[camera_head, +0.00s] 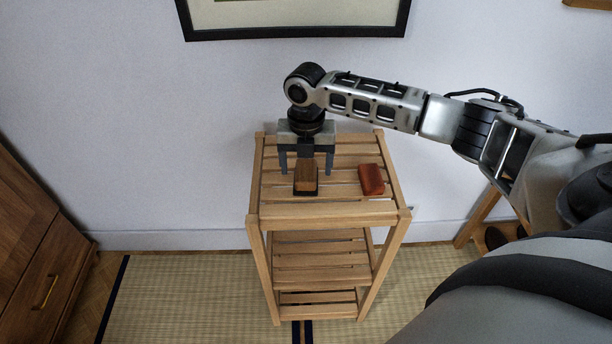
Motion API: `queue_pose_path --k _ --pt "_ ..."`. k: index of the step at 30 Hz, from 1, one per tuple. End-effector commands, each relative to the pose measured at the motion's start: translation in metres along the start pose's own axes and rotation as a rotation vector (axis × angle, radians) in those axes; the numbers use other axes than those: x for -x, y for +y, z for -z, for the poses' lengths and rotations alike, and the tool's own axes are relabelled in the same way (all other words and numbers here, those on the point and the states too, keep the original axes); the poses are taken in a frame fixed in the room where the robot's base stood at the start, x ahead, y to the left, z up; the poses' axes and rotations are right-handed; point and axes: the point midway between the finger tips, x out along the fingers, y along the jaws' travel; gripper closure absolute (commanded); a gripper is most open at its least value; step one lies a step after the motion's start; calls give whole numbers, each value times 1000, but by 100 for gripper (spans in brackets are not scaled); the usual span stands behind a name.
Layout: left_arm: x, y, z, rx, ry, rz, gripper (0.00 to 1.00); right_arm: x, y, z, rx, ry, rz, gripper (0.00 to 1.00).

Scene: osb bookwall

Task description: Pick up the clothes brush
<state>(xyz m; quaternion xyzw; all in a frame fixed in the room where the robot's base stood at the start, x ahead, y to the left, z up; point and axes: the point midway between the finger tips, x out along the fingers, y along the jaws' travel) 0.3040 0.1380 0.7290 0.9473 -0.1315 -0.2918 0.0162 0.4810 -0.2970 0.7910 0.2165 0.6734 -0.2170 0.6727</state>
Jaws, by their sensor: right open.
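The clothes brush (306,178), a brown wooden block with a dark lower edge, lies on the slatted top of a wooden shelf stand (330,212). My right gripper (306,171) points down over the brush. Its two fingers are spread, one to the left and one to the right of the brush's far part. The gripper body hides the far end of the brush. I cannot tell whether the fingers touch it. My left gripper is not in view.
A reddish-orange block (371,179) lies on the same top, right of the brush. A wall stands close behind, with a framed picture (292,36) above. A wooden cabinet (38,262) is at the left. Tatami matting (175,300) covers the floor.

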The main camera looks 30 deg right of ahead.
Motion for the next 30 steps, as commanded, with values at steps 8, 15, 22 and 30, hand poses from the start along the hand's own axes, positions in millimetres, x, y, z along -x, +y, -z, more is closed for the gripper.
queue_pose_path --k 8,15,22,30 --pt "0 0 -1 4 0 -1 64 -25 0 -1 0 -2 0 25" --pt "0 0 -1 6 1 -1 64 -24 0 -1 1 -2 0 44" --pt "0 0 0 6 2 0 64 -24 0 -1 0 -2 -1 74" --pt "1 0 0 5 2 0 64 -20 1 -2 0 -3 -2 74"
